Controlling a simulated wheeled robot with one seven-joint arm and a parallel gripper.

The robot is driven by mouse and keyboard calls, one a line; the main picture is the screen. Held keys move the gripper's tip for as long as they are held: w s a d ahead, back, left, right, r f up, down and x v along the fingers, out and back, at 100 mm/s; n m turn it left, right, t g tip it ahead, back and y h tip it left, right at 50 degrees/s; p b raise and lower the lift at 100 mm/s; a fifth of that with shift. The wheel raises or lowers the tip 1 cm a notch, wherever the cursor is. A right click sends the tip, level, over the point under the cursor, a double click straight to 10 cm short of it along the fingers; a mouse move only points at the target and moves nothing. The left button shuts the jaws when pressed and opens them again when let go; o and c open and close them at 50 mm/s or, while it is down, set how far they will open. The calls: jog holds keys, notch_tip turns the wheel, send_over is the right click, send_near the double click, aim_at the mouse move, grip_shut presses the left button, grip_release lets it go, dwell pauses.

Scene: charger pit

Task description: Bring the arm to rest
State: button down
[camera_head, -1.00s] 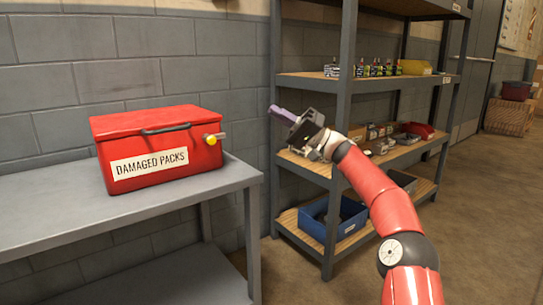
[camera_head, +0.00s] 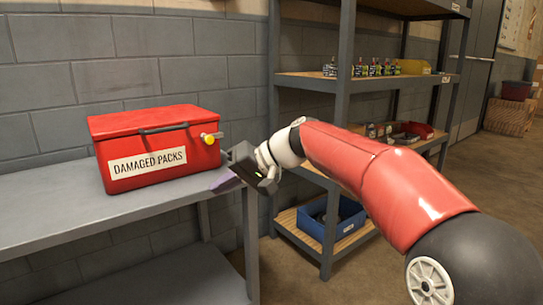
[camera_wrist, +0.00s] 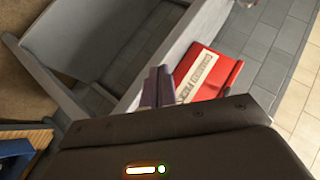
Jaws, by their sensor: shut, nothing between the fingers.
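My gripper (camera_head: 226,181) is in front of the grey bench's right end in the head view, its purple fingers pointing left and slightly down. In the wrist view its fingers (camera_wrist: 157,87) are together with nothing between them. My red arm reaches in from the lower right of the head view. I cannot tell whether the fingertips touch the bench edge.
A red box (camera_head: 160,150) labelled "DAMAGED PACKS", lid closed, stands on the grey bench (camera_head: 60,220), just left of my gripper. A grey shelf unit (camera_head: 343,100) with packs and a blue bin (camera_head: 312,222) stands behind my arm. Open floor lies at right.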

jog(key=s+d+f+m+t+h, duration=0.2)
jog(key=s+d+f+h, duration=0.5)
jog(key=s+d, duration=0.6)
jog(key=s+d+f+m+t+h, duration=0.2)
jog(key=s+d+f+h, duration=0.2)
jog(key=s+d+f, duration=0.75)
notch_tip(320, 180, up, 14)
jog(key=s+d+p, duration=0.1)
jog(key=s+p, duration=0.1)
jog(key=p, duration=1)
jog(key=shift+r, duration=0.2)
